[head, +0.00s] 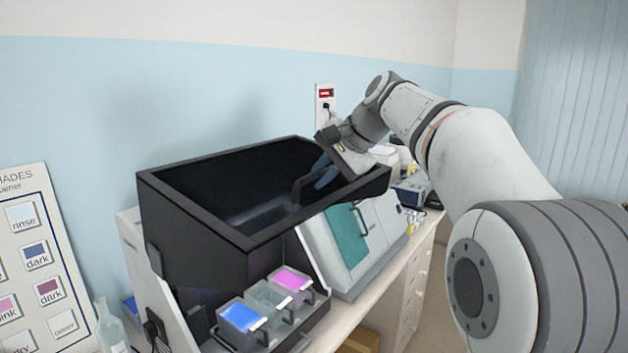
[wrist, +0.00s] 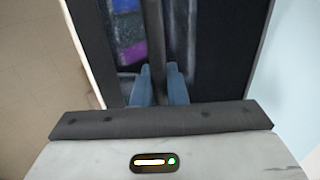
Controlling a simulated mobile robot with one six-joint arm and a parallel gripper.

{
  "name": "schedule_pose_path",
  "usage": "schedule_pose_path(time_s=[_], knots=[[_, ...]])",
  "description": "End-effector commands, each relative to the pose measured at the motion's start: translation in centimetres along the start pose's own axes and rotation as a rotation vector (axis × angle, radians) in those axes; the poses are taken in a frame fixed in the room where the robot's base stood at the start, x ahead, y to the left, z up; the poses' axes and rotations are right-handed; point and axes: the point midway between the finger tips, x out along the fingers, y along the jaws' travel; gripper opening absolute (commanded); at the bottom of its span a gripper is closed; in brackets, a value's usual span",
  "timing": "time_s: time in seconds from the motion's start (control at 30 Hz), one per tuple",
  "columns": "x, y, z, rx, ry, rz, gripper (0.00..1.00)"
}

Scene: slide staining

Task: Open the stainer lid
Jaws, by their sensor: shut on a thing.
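The stainer's black lid (head: 190,240) is raised and tilted, with its underside front open above the stain jars in the head view. A dark bar handle (head: 299,188) stands on its window panel. My gripper (head: 324,172) reaches in from the right, and its blue fingers are at the handle. In the wrist view, the fingers (wrist: 160,80) sit on either side of the handle bar (wrist: 154,35), shut on it. The exact finger contact is partly hidden in the head view.
Jars with blue (head: 243,317), clear (head: 268,297) and pink (head: 292,279) tops stand at the stainer's front. A white machine with a teal panel (head: 346,236) is to the right. A chart (head: 45,255) and a bottle (head: 112,325) are at left.

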Motion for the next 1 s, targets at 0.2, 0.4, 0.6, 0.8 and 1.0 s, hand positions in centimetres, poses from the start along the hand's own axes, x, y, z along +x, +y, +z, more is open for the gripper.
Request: schedule_pose_path(time_s=[0.2,0.4,0.6,0.8,1.0], knots=[[-0.1,0.0,-0.1,-0.003,0.007,0.006,0.00],[-0.2,0.0,-0.1,-0.004,0.008,0.004,0.16],[-0.2,-0.1,-0.1,-0.003,0.007,0.003,0.18],[-0.9,-0.1,-0.1,-0.003,0.008,0.001,0.18],[-4.3,0.0,-0.2,-0.003,0.010,-0.001,0.18]])
